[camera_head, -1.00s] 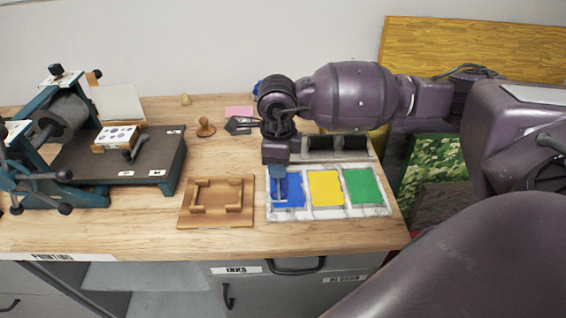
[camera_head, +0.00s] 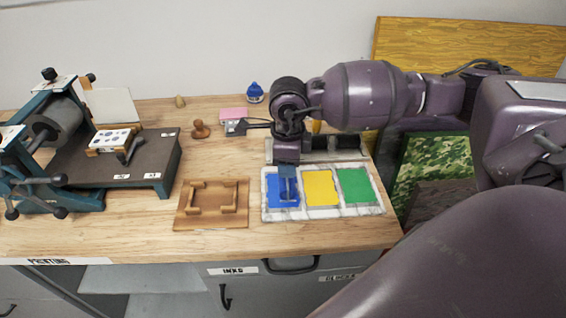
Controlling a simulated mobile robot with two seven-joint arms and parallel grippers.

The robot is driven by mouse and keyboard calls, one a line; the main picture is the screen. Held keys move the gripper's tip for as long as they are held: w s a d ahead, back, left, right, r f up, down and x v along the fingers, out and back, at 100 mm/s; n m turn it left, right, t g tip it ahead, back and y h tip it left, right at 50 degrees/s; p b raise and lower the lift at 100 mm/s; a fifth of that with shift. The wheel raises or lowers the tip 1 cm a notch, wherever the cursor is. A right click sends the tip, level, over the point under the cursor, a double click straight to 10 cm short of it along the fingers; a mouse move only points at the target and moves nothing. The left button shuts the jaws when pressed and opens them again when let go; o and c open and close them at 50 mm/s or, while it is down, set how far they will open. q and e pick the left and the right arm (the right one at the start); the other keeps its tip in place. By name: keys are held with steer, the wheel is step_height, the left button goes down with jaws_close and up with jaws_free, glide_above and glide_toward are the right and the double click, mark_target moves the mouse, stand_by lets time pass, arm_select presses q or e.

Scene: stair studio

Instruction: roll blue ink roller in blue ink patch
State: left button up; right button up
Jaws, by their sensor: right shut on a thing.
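The blue ink patch (camera_head: 273,193) is the left one of three colour patches on a white ink slab (camera_head: 322,212). My right gripper (camera_head: 288,167) points down above this patch and is shut on the blue ink roller (camera_head: 289,187). The roller's lower end is over the patch, right of its middle, and seems to touch the ink; blue on blue makes contact hard to tell. The gripper's fingers are mostly hidden by the wrist. My left gripper is out of view.
A yellow patch (camera_head: 321,188) and a green patch (camera_head: 357,186) lie right of the blue one. A grey rack (camera_head: 345,148) stands behind the slab. A wooden frame (camera_head: 211,225) lies to the left, with a printing press (camera_head: 150,170) beyond. The bench front is clear.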

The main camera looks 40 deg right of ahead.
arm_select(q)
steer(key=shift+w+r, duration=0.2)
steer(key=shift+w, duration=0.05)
arm_select(e)
steer(key=shift+s+d, duration=0.3)
steer(key=shift+d, duration=0.15)
steer(key=shift+w+a+f, duration=0.1)
steer(key=shift+w+a, duration=0.4)
steer(key=shift+a, duration=0.25)
steer(key=shift+w+a+b, duration=0.25)
steer(key=shift+a+b, duration=0.1)
steer(key=shift+a, duration=0.05)
steer(key=shift+w+a, duration=0.4)
steer(key=shift+a, duration=0.25)
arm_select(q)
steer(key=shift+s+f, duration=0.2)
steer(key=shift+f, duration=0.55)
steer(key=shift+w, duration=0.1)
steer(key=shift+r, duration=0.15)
arm_select(e)
steer(key=shift+r, duration=0.25)
